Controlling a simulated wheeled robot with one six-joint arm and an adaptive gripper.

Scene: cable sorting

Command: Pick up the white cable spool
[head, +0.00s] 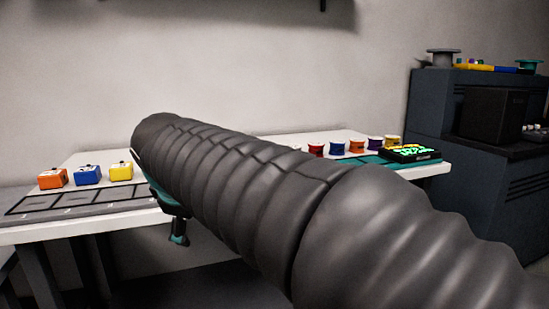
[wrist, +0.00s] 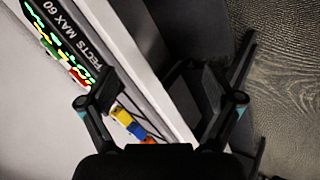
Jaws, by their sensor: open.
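A row of small spools stands on the white table (head: 60,234) at the back right in the head view. I make out a red spool (head: 316,150), an orange spool (head: 356,146) and a purple spool (head: 375,143). I cannot pick out a plainly white spool; my arm hides part of the table. My gripper (wrist: 161,100) is open and empty in the wrist view, its fingers wide apart above the table's edge. In the head view only a bit of it (head: 179,236) shows below my arm, at the table's front edge. The spools are apart from it, farther right.
An orange box (head: 52,179), a blue box (head: 88,175) and a yellow box (head: 121,172) stand behind a grey marked mat (head: 80,208) on the left. A dark device with green lettering (head: 410,153) lies at the table's right end. A dark cabinet (head: 431,101) stands beyond.

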